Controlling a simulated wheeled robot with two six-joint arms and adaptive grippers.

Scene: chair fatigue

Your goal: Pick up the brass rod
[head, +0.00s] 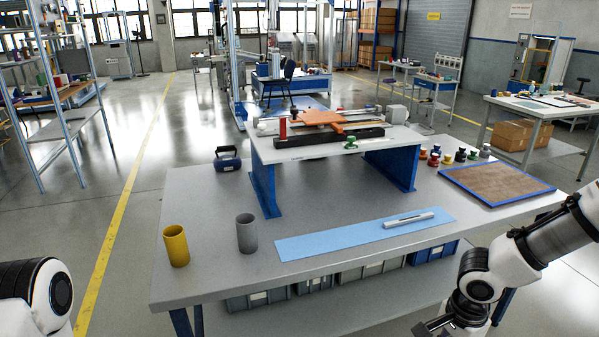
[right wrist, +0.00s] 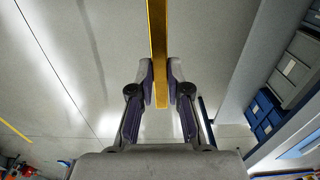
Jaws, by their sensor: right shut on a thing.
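The brass rod (right wrist: 158,30) is a long yellow bar in the right wrist view. It runs from between my right gripper's fingers out past the top edge of that view. My right gripper (right wrist: 160,88) is shut on the rod, with one finger pad on each side. The grey floor lies below it. In the head view, my right gripper is at the bottom edge, in front of the table, and the rod cannot be made out there. My left arm shows only a rounded link at the lower left; its gripper is out of view.
The grey table (head: 207,210) carries a yellow cup (head: 176,246), a grey cup (head: 247,233) and a blue mat (head: 340,241) with a silver cylinder (head: 408,220). A white raised stand (head: 270,152) is behind. A blue-edged brown board (head: 497,184) lies at right. Bins (head: 363,270) sit beneath.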

